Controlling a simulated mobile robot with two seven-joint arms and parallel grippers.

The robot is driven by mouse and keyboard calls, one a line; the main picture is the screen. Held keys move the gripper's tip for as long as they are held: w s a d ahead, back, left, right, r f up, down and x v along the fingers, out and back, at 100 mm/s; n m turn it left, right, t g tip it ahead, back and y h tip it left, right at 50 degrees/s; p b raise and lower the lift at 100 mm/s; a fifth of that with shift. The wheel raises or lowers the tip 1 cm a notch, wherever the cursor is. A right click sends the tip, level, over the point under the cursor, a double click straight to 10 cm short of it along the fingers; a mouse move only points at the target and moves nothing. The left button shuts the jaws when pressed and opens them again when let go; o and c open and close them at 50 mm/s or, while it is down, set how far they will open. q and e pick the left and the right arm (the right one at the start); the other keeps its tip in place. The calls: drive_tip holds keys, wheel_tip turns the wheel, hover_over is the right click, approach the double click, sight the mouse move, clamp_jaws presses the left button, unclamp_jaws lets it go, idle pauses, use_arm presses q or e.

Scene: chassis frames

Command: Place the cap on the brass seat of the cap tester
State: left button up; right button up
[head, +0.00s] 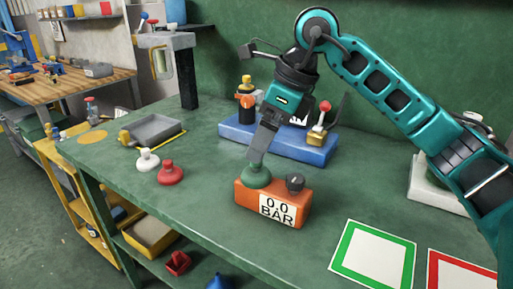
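The cap tester is an orange box (272,204) on the green bench, with a dark knob on top and a display reading 0.0 BAR. A green cap (257,178) is at the left part of the tester's top. My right gripper (257,160) points down from above, its fingers closed around the cap's upper part. The brass seat is hidden, apparently under the cap; I cannot tell whether the cap rests fully on it. A white cap (147,161) and a red cap (170,173) stand on the bench to the left. My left gripper is not in view.
A blue base (280,143) with fittings stands behind the tester. A grey tray (153,131) lies at the left. Green-framed (373,256) and red-framed (458,273) white squares lie at the front right.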

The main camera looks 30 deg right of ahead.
drive_tip(key=v, duration=0.7)
drive_tip(key=shift+p, duration=0.45)
drive_tip(key=shift+r, duration=0.1)
drive_tip(key=shift+s, duration=0.1)
